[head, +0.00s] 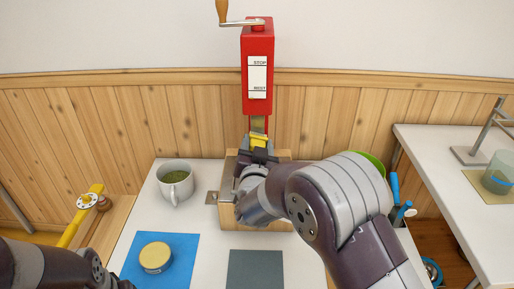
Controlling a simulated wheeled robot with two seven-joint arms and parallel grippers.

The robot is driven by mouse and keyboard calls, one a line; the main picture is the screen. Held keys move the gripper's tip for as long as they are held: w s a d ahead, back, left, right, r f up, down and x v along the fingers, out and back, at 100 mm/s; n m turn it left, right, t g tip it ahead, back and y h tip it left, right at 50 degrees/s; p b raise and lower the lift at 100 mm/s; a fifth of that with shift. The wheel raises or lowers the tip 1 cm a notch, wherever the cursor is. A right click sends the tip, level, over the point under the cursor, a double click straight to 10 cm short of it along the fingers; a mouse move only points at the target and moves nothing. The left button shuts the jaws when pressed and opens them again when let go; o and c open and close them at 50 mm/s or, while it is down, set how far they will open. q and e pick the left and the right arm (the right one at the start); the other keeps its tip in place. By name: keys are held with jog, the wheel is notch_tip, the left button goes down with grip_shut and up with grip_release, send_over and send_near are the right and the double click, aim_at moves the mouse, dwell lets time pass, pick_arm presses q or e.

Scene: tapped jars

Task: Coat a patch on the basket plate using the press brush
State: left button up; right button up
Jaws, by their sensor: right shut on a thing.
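A red upright press (257,60) with a crank handle (224,12) and a white label reading STOP and REST stands at the back middle. Under its red body is a narrow olive part with a yellow piece (259,140) below it. My right gripper (258,155) is shut on the yellow piece; its fingertips are partly hidden by my own wrist. A wooden block with a metal top (228,168) lies behind my right arm, mostly covered. I cannot tell which thing is the basket plate. My left arm enters at the lower left; its gripper is out of frame.
A white mug (170,190) with green contents stands left on the white table. A yellow-lidded jar (156,257) sits on a blue mat (182,270). A dark grey mat (255,270) lies front middle. A side table (440,150) holds a metal stand and glass (498,170).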

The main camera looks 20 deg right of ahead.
jog(key=shift+w+r+p, duration=0.1)
jog(key=shift+r+p, duration=1.3)
jog(key=shift+r, duration=0.55)
notch_tip(320, 180, down, 4)
jog(key=b, duration=0.3)
jog(key=shift+r, duration=0.2)
notch_tip(320, 180, down, 4)
jog(key=b, duration=0.3)
jog(key=shift+v, duration=2.95)
